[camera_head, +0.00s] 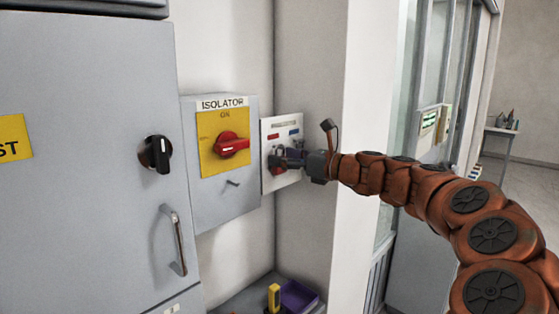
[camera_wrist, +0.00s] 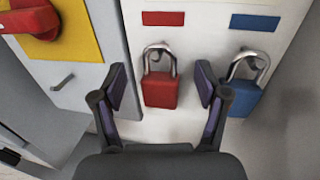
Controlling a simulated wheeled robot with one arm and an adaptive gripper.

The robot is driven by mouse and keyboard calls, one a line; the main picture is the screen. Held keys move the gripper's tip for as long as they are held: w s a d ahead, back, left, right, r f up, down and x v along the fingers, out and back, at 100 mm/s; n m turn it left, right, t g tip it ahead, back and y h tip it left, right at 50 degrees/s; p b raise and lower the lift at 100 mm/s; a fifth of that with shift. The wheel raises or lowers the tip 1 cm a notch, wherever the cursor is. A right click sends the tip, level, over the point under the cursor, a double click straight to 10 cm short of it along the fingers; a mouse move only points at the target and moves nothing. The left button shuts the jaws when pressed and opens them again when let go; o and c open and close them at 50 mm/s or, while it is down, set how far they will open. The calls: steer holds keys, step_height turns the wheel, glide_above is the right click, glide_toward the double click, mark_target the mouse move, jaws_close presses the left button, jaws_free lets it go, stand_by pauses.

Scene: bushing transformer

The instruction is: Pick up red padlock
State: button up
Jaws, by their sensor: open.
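The red padlock (camera_wrist: 160,90) hangs by its silver shackle from a hook on a white board, below a red label, in the wrist view. My gripper (camera_wrist: 163,95) is open, with one finger on each side of the red padlock's body; I cannot tell whether either finger touches it. In the head view my gripper (camera_head: 283,158) is at the white board (camera_head: 290,178) and hides much of the padlocks there.
A blue padlock (camera_wrist: 240,96) hangs just right of my right finger, very close to it. The isolator box (camera_head: 225,185) with its red switch (camera_head: 232,145) is to the left. A purple tray (camera_head: 298,297) lies below.

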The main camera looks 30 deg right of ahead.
steer(key=c, duration=1.3)
steer(key=shift+r, duration=0.15)
